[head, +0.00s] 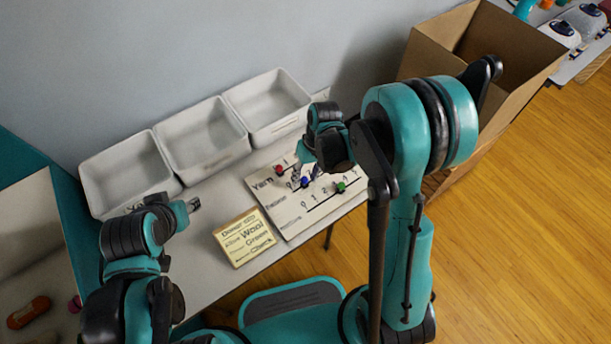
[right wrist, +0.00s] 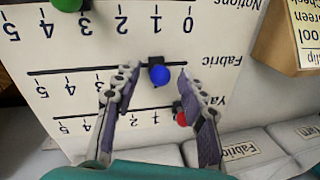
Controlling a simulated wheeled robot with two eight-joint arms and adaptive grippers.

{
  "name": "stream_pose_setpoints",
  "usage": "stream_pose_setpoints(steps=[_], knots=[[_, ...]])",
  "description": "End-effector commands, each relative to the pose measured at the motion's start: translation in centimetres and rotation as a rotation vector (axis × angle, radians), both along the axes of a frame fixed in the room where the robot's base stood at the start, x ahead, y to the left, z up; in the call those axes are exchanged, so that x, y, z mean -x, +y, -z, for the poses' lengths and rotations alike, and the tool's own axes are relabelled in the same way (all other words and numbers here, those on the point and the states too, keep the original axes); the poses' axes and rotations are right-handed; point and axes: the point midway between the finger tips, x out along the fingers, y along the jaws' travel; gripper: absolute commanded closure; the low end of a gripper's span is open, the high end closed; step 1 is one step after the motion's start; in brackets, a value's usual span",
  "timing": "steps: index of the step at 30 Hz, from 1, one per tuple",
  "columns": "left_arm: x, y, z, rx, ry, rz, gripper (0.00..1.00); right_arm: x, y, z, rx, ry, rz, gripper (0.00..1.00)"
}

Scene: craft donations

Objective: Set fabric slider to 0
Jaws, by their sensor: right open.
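The white slider board (head: 290,222) lies on the table with Yarn, Fabric and Notions rows. The Fabric slider has a blue knob (head: 305,182), also in the right wrist view (right wrist: 159,75), where it sits about level with the 1 of the Notions scale; its own nearby numbers are hidden. My right gripper (right wrist: 158,84) is open, its fingers on either side of the blue knob with gaps between. The red Yarn knob (right wrist: 180,118) is close by one finger. The green Notions knob (head: 341,187) is farther along its row. My left gripper (head: 193,204) is over the table's left part; its jaws are too small to judge.
Three white bins (head: 205,168) stand behind the board along the wall. A sign block (head: 244,238) reading Wool, Green, Check stands left of the board. A cardboard box (head: 425,62) stands at the right. Wooden floor is open at the right.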

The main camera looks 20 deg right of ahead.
Motion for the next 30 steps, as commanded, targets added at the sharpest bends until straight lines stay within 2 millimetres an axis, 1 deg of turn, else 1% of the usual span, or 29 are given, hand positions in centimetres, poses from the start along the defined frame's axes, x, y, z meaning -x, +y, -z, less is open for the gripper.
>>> stream_pose_setpoints(steps=[2, 3, 5, 6, 7, 8, 14, 17, 21, 24, 30], knots=[[0.0, 0.0, 0.0, 0.000, 0.000, 0.000, 0.60, 0.0, 0.0, 0.0, 0.000, 0.000, 0.000, 0.58], [0.0, 0.0, 0.0, 0.000, 0.000, 0.000, 0.60, 0.0, 0.0, -0.1, 0.000, 0.000, 0.000, 0.61], [0.0, 0.0, 0.0, 0.000, 0.000, 0.000, 0.60, 0.0, 0.0, -0.1, 0.000, 0.000, 0.000, 0.77], [0.0, 0.0, 0.0, 0.000, 0.000, 0.000, 0.60, 0.0, 0.0, -0.1, 0.000, 0.000, 0.000, 0.87], [0.0, 0.0, 0.0, 0.000, 0.000, 0.000, 0.60, 0.0, 0.0, -0.1, 0.000, 0.000, 0.000, 0.95], [0.0, 0.0, 0.0, 0.000, 0.000, 0.000, 0.60, 0.0, 0.0, -0.1, 0.000, 0.000, 0.000, 1.00], [0.0, 0.0, 0.0, 0.000, 0.000, 0.000, 0.60, 0.1, 0.2, 0.0, 0.000, 0.000, -0.001, 1.00], [0.0, 0.0, 0.1, 0.000, 0.000, 0.000, 0.60, 0.4, 1.2, 0.0, 0.000, -0.001, -0.005, 1.00], [0.0, 0.0, 0.2, 0.000, 0.000, 0.000, 0.60, 1.2, 3.4, 0.0, 0.000, 0.000, -0.006, 1.00], [0.0, 0.0, 0.3, 0.000, 0.000, 0.000, 0.60, 1.6, 4.2, 0.0, -0.001, 0.001, -0.002, 1.00], [0.0, 0.0, 0.3, 0.000, 0.000, 0.000, 0.60, 1.6, 4.3, 0.0, -0.004, 0.002, -0.002, 1.00]])
